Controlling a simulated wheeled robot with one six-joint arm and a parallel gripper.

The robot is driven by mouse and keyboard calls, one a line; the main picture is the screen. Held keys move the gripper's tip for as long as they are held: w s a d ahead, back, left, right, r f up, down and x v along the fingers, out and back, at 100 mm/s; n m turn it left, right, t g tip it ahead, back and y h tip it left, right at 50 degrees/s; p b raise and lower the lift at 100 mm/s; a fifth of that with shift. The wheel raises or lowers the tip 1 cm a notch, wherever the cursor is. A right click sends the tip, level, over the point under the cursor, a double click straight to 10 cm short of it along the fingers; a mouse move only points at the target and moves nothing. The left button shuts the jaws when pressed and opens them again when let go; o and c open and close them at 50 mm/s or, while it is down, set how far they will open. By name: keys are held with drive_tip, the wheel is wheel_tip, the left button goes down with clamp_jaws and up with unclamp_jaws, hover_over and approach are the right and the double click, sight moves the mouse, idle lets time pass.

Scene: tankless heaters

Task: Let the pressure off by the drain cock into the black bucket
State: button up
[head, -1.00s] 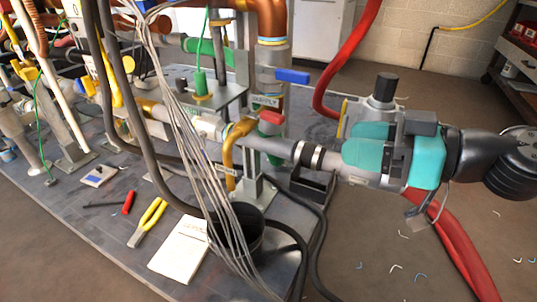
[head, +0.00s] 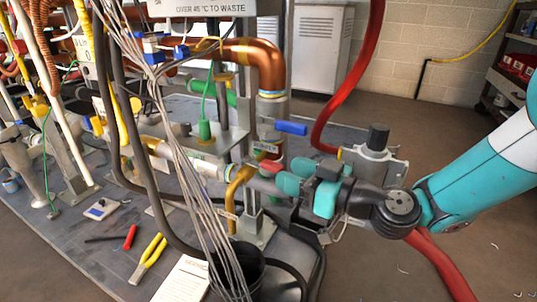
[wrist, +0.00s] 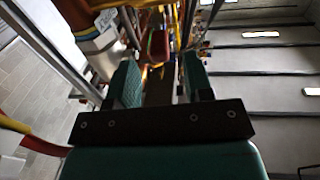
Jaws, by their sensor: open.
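The drain cock (head: 238,182) is a bent brass pipe under the main pipe, with a red handle (head: 266,165) at its top; its outlet points down. The black bucket (head: 249,262) stands below it, partly hidden by grey cables. My gripper (head: 284,176) comes in from the right with its teal fingers apart, close to the red handle. In the wrist view my gripper (wrist: 160,75) is open, and a red piece (wrist: 157,45) shows ahead between the fingers. I cannot tell whether a finger touches the handle.
A bundle of grey cables (head: 190,165) hangs in front of the cock and bucket. A blue-handled valve (head: 291,128) sits above my gripper. A red hose (head: 345,90) runs behind my arm.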

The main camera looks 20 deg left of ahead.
sight(262, 163)
drive_tip(key=x, duration=0.6)
drive_tip(key=shift+f+b, duration=0.1)
drive_tip(key=shift+b, duration=0.25)
clamp_jaws()
